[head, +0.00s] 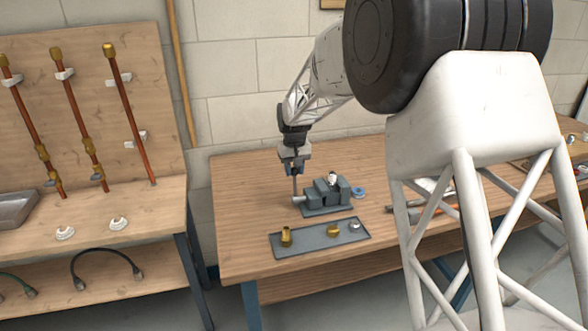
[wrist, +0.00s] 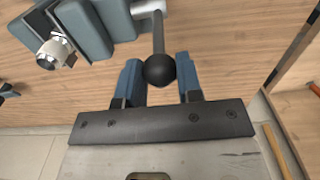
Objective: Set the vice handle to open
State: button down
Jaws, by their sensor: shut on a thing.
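The grey-blue bench vice (head: 313,201) stands on the wooden workbench, with its jaws and a chrome fitting (head: 333,178) showing at its top. The same fitting shows at the upper left of the wrist view (wrist: 55,50). The vice handle (head: 295,187) is a thin metal rod standing about upright at the vice's left end. Its black ball end (wrist: 159,70) sits between the blue fingers of my gripper (wrist: 159,78). My gripper (head: 294,170) is above the handle's top in the head view, shut on it. The contact surfaces are partly hidden.
A grey tray (head: 305,244) with brass and chrome fittings lies in front of the vice. A blue ring (head: 358,192) lies to its right. Tools lie further right, partly behind my own structure. The bench (head: 240,220) is clear left of the vice.

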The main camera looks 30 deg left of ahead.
jog(key=shift+s+d, duration=0.1)
jog(key=shift+s, duration=0.05)
jog(key=shift+s+d+r+t+y, duration=0.1)
jog(key=shift+s+d+t+y, duration=0.75)
jog(key=shift+t+y, duration=0.05)
jog(key=s+d+f+t+y, duration=0.2)
jog(key=s+d+f, duration=0.1)
jog(key=s+d, duration=0.1)
jog(key=shift+s+d+f, duration=0.15)
jog(key=shift+s+d, duration=0.15)
jog(key=shift+d, duration=0.3)
jog(key=shift+f, duration=0.1)
dwell(0.4)
jog(key=c, duration=0.8)
grip_release()
jog(key=shift+s+a+r, duration=0.1)
jog(key=shift+a+r, duration=0.05)
jog(key=shift+r, duration=0.1)
